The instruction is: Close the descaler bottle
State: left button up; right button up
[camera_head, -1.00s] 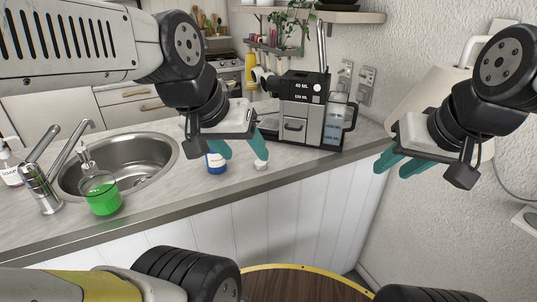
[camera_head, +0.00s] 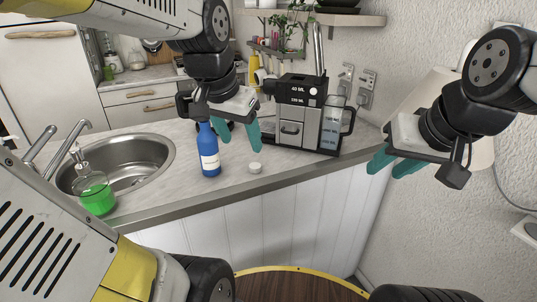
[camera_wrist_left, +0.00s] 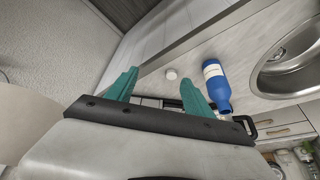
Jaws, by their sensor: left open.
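The blue descaler bottle (camera_head: 208,163) stands upright on the counter. Its white label faces me, and its top is partly hidden by my left gripper. A small white cap (camera_head: 255,168) lies on the counter to the right of the bottle, apart from it. My left gripper (camera_head: 241,142) is open and empty above the counter, above and behind the cap in the head view. In the left wrist view the cap (camera_wrist_left: 171,74) shows between the fingers, and the bottle (camera_wrist_left: 214,78) is just beyond one finger. My right gripper (camera_head: 393,166) is open and empty near the right wall.
A coffee machine (camera_head: 297,120) stands behind and right of the cap. A sink (camera_head: 130,165) with a tap and a green soap dispenser (camera_head: 95,193) are on the left. The counter's front edge runs close to the cap.

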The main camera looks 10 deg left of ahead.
pick_arm(q)
jog(key=w+f+m+g+y, duration=0.1)
jog(key=w+f+m+g, duration=0.2)
jog(key=w, duration=0.6)
jog(key=m+g, duration=0.1)
jog(key=m, duration=0.4)
send_near(254, 166)
jog(key=shift+s+d+f, duration=0.15)
jog(key=shift+s+d, duration=0.05)
jog(key=shift+s, duration=0.15)
jog(key=shift+w+f, duration=0.2)
jog(key=shift+f, duration=0.05)
jog(key=shift+f, duration=1.3)
jog(key=shift+w+a+f, duration=0.1)
jog(key=shift+w+f, duration=0.15)
jog(key=shift+f, duration=1.05)
jog(key=shift+w+f, duration=0.2)
jog(key=shift+f, duration=1.1)
